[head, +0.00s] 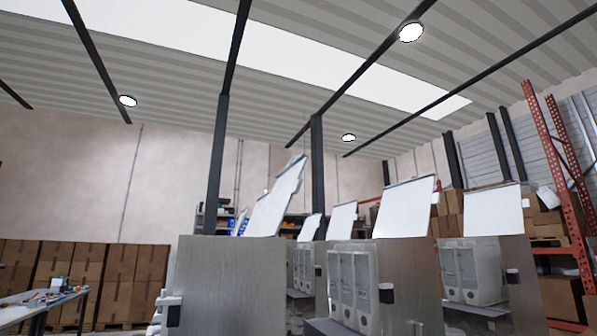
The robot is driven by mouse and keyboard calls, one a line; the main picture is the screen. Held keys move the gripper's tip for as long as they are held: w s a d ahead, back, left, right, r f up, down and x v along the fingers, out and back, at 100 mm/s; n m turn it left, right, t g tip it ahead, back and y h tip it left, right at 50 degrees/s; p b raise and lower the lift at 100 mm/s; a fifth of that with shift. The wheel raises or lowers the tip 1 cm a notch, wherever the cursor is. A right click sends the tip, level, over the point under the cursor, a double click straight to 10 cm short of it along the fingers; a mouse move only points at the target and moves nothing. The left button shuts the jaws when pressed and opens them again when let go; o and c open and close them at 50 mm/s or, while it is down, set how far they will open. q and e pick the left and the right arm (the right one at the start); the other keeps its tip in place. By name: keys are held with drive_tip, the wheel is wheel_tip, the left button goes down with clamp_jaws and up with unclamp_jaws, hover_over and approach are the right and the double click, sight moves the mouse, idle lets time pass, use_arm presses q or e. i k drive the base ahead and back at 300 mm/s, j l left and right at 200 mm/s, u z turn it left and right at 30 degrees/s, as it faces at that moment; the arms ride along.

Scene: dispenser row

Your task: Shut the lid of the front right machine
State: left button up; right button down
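A row of metal dispenser machines stands across the lower middle and right, with white lids raised. The rightmost machine (508,265) has its lid (494,210) standing up, tilted slightly back. The machine to its left (408,280) also has a raised lid (404,207). The machine at the left of the row (230,285) is large in view, its lid (275,200) steeply raised. From this low, upward-tilted view I cannot tell for certain which is the front right machine. Neither of my grippers shows in this view. The machines' lower parts are cut off.
Stacked cardboard boxes (100,270) stand along the left wall. A table with small items (40,298) is at the lower left. A red rack (560,170) and more boxes are at the right. Further raised lids (342,219) stand behind. The floor is mostly out of view.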

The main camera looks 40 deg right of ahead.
sight(289, 183)
drive_tip(key=k+l+u, duration=0.1)
drive_tip(key=l, duration=0.4)
drive_tip(key=k+l+u, duration=0.15)
drive_tip(key=l, duration=0.3)
drive_tip(key=k+l+u, duration=0.1)
drive_tip(key=l, duration=0.4)
drive_tip(key=k+l+u, duration=0.15)
drive_tip(key=l, duration=0.3)
drive_tip(key=k+l+u, duration=0.1)
drive_tip(key=k+l, duration=0.15)
drive_tip(key=l, duration=0.15)
drive_tip(key=k+l+u, duration=0.15)
drive_tip(key=l, duration=0.3)
drive_tip(key=k+l+u, duration=0.1)
drive_tip(key=k+l, duration=0.15)
drive_tip(key=l, duration=0.4)
drive_tip(key=k+l+u, duration=0.1)
drive_tip(key=l, duration=0.3)
drive_tip(key=k+l, duration=0.15)
drive_tip(key=l, duration=0.25)
drive_tip(key=l+u, duration=0.1)
drive_tip(key=l, duration=0.3)
drive_tip(key=k, duration=0.05)
